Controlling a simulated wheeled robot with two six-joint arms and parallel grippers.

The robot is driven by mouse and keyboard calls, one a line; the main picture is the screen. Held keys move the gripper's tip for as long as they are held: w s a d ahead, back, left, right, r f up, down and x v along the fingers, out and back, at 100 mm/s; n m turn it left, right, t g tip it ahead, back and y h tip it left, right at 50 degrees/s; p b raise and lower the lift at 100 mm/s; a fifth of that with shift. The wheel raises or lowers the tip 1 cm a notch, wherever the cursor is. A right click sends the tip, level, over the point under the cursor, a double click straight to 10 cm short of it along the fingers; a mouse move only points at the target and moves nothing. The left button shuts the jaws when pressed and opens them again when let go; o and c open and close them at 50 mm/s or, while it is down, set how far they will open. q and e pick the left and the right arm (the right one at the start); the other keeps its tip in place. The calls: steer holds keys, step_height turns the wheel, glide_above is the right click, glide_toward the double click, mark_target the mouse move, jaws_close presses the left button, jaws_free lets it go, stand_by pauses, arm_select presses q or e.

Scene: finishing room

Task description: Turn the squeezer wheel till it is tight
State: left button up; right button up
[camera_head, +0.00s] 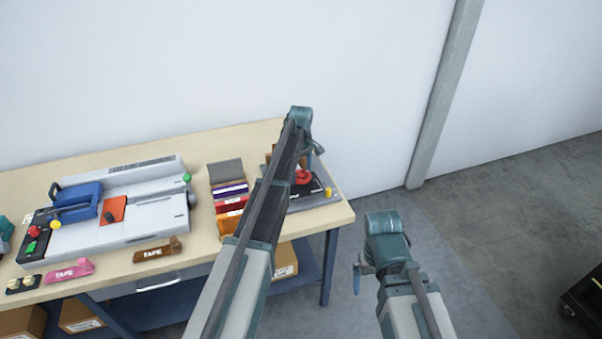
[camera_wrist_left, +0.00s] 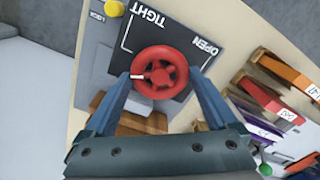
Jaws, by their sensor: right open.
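The red squeezer wheel (camera_wrist_left: 160,73) sits on a dark plate (camera_wrist_left: 185,50) printed TIGHT and OPEN. A white mark is on its left rim in the left wrist view. In the head view the wheel (camera_head: 303,177) is at the right end of the workbench, beside my left arm. My left gripper (camera_wrist_left: 163,80) is over the wheel with its fingers apart, one on each side of it; I cannot tell whether they touch it. In the head view this gripper (camera_head: 313,148) is partly hidden by its arm. My right gripper (camera_head: 362,277) is open and empty, right of the bench.
A yellow knob (camera_wrist_left: 114,8) is near the wheel.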

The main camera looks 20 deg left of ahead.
mark_target(301, 174)
arm_select(q)
steer(key=c, duration=0.8)
steer(key=m, duration=0.4)
steer(key=shift+m, duration=0.4)
steer(key=o, duration=1)
steer(key=shift+r, duration=0.1)
step_height(301, 174, up, 14)
steer(key=p, duration=1.3)
steer(key=shift+p, duration=0.4)
steer(key=shift+f, duration=0.3)
step_height(301, 174, down, 13)
steer(key=b, duration=1.3)
steer(key=shift+r, duration=0.1)
